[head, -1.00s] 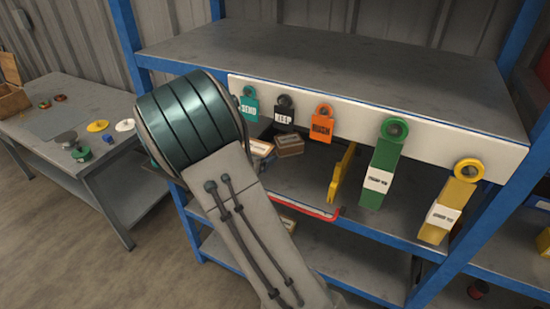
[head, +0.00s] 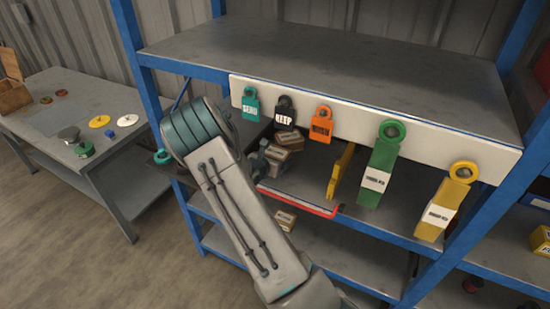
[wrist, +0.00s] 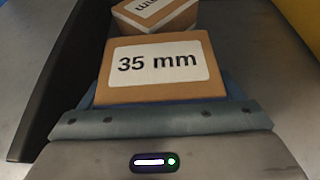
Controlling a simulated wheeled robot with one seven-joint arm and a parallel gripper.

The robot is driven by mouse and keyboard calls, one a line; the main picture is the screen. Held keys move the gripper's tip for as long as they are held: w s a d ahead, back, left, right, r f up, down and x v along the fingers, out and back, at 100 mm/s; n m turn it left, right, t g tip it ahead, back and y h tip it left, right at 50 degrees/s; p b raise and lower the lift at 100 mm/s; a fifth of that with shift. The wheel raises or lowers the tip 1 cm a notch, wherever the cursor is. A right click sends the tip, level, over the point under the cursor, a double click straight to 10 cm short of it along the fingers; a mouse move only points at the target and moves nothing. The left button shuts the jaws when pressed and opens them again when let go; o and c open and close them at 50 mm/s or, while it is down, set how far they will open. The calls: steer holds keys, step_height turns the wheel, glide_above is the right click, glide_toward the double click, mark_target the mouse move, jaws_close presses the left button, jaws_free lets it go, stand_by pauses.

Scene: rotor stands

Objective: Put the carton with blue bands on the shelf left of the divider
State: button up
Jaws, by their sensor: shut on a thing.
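My gripper (head: 260,160) is at the left part of the middle shelf (head: 385,211), left of the yellow divider (head: 341,172). It is shut on a tan carton with a white "35 mm" label, which shows in the wrist view (wrist: 155,68). Blue-grey fingers flank this carton. Its sides are mostly hidden, so I cannot tell whether it has blue bands. A second tan carton with a white label (wrist: 155,12) is just behind it. I cannot tell whether the held carton rests on the shelf.
A white rail with hanging tags (head: 430,137) runs above the opening. A red strip (head: 300,201) lies along the shelf's front edge. A dark wall (wrist: 48,75) is close on the left in the wrist view. Another carton (head: 285,220) is on the shelf below.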

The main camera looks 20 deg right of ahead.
steer(key=shift+f, duration=0.15)
steer(key=shift+f, duration=0.15)
steer(key=o, duration=1)
